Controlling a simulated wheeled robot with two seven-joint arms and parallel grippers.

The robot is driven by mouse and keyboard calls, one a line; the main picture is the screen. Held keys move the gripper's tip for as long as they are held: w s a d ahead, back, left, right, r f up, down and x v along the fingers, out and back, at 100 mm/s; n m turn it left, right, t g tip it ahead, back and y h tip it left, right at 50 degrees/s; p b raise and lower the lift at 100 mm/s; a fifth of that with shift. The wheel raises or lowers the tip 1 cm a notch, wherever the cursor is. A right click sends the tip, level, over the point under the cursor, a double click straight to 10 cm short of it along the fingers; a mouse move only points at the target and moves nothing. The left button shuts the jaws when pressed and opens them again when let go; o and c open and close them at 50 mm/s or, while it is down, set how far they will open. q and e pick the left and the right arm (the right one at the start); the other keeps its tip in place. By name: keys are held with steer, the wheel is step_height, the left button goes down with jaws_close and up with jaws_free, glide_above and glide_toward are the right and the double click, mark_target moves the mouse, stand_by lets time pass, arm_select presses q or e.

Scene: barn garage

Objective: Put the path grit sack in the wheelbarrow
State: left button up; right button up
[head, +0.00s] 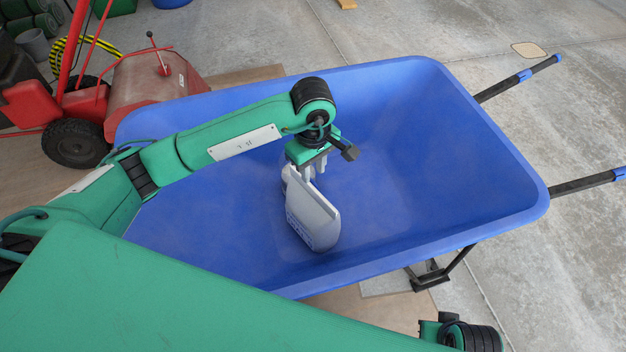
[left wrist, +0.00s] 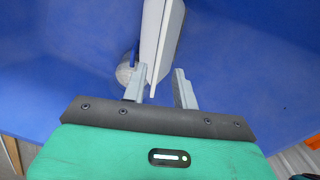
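The pale path grit sack (head: 314,214) is inside the blue wheelbarrow (head: 420,150), upright and tilted near the middle of the tub. It looks to rest on the tub floor. My left gripper (head: 308,172) is over the tub at the sack's upper end. In the left wrist view the sack (left wrist: 160,42) reaches between the two fingers of my left gripper (left wrist: 160,90), with a gap on each side, so the gripper is open. The sack's far side is hidden. My right gripper does not show.
A small rounded pale thing (left wrist: 125,70) lies beside the sack in the tub, partly hidden. A red machine with a roller (head: 150,88) stands left of the wheelbarrow. The wheelbarrow's black handles (head: 520,77) point right. Concrete floor beyond is mostly clear.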

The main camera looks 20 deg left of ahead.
arm_select(q)
step_height(320, 180, up, 4)
steer(key=shift+f, duration=0.1)
stand_by(0.6)
